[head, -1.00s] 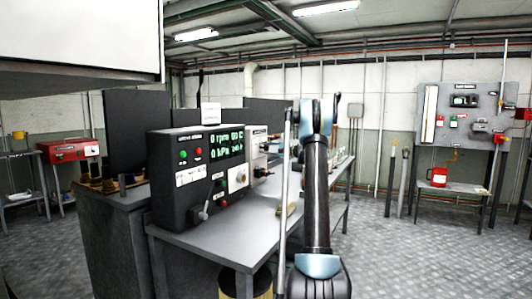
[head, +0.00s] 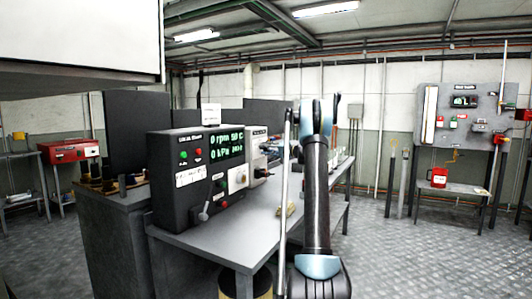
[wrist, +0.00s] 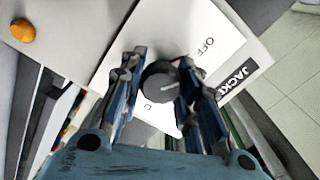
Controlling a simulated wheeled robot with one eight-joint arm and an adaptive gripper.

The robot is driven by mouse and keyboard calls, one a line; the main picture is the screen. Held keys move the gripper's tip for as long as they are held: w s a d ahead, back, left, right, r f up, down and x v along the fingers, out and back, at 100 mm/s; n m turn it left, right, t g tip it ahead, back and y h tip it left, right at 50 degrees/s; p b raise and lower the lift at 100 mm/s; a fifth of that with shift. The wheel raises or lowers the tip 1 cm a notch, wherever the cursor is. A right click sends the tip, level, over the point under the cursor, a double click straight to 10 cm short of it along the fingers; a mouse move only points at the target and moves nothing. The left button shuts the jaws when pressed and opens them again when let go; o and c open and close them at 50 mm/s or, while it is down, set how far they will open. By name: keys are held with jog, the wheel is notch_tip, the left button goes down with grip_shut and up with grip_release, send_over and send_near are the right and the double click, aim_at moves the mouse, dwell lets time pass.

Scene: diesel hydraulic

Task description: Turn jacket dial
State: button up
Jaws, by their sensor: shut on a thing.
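In the wrist view, the jacket dial (wrist: 159,82) is a round dark knob with a pale pointer line on a white plate. The plate (wrist: 205,20) carries the word OFF and a black label (wrist: 238,78) that reads JACKET, partly cut off by a finger. My gripper (wrist: 162,66) has one blue-and-dark finger on each side of the dial and is shut on it. The pointer line points toward the right finger. The fingers hide parts of the plate's markings. In the head view, my arm reaches toward the bench and the dial is too small to make out.
A black control box (head: 198,170) with green readouts, buttons and a lever stands on the grey bench (head: 215,240). A small yellowish object (head: 287,210) lies on the bench near my arm. An orange round button (wrist: 22,30) shows in the wrist view.

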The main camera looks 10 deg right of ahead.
jog(key=shift+f, duration=0.1)
dwell(0.3)
jog(key=o, duration=1.1)
jog(key=shift+w+f, duration=0.1)
jog(key=shift+d, duration=0.1)
jog(key=v, duration=1.2)
